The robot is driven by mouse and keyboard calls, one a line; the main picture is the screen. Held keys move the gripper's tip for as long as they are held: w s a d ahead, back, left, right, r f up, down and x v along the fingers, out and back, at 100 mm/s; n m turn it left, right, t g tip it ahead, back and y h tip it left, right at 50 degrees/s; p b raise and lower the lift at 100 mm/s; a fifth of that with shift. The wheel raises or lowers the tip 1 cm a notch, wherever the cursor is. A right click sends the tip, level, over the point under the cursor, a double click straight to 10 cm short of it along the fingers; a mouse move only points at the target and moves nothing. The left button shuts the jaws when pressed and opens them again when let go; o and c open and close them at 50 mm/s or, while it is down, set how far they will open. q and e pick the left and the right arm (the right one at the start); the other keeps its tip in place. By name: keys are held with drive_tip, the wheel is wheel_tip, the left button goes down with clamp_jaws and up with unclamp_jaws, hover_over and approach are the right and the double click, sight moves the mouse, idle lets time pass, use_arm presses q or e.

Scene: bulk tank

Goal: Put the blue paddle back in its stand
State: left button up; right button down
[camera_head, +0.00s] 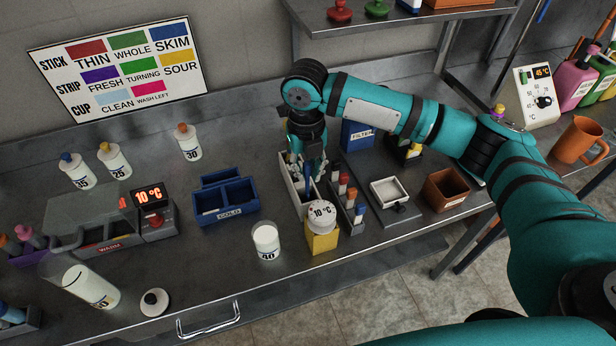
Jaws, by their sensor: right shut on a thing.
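My right gripper (308,170) points down over the bench and is shut on a slim blue thing that looks like the blue paddle (308,184). The paddle is upright, over or in a narrow light-grey tray (287,176); I cannot tell whether its lower end touches. Which of these two is the paddle's stand is not clear. The gripper hides part of the tray. My left gripper is not in view.
A blue COLD box (224,203) is left. A grey plate with a white dish (389,191) and a brown box (446,189) are right.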

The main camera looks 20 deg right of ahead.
wheel_tip(320, 180, down, 3)
drive_tip(key=shift+f+p, duration=0.1)
drive_tip(key=shift+p, duration=0.2)
drive_tip(key=shift+f, duration=0.2)
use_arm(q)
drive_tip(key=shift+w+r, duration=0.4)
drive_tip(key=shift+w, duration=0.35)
use_arm(e)
drive_tip(key=c, duration=1.3)
unclamp_jaws()
drive_tip(key=shift+o, duration=0.2)
use_arm(q)
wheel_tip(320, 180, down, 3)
drive_tip(key=b, duration=0.3)
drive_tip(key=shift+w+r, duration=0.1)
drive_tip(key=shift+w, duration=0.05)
use_arm(e)
wheel_tip(320, 180, up, 12)
drive_tip(key=shift+a+r, duration=0.1)
drive_tip(key=shift+r, duration=0.1)
